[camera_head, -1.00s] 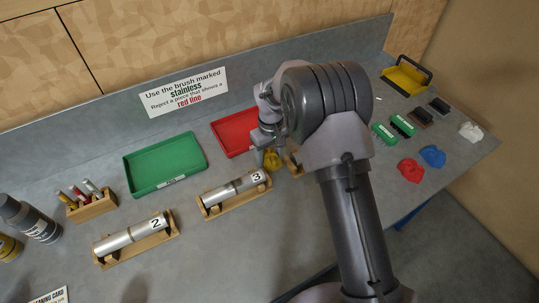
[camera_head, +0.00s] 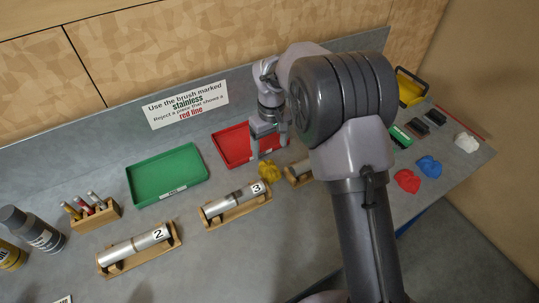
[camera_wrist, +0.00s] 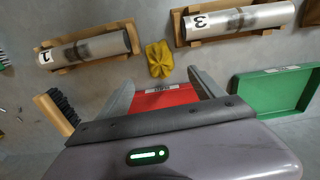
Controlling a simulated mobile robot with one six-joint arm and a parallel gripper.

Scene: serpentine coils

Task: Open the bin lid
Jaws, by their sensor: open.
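The yellow bin (camera_head: 410,90) stands at the far right end of the bench in the head view, with a dark bar or frame along its upper edge. My arm hides its left part, and I cannot tell clearly how its lid sits. The bin is not in the wrist view. My gripper (camera_head: 269,152) is open and empty over the middle of the bench, in front of the red tray, far left of the bin.
A crumpled yellow cloth (camera_head: 270,171) lies close to my gripper. A red tray (camera_head: 232,147), a green tray (camera_head: 205,176) and wooden cradles with metal tubes surround it.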

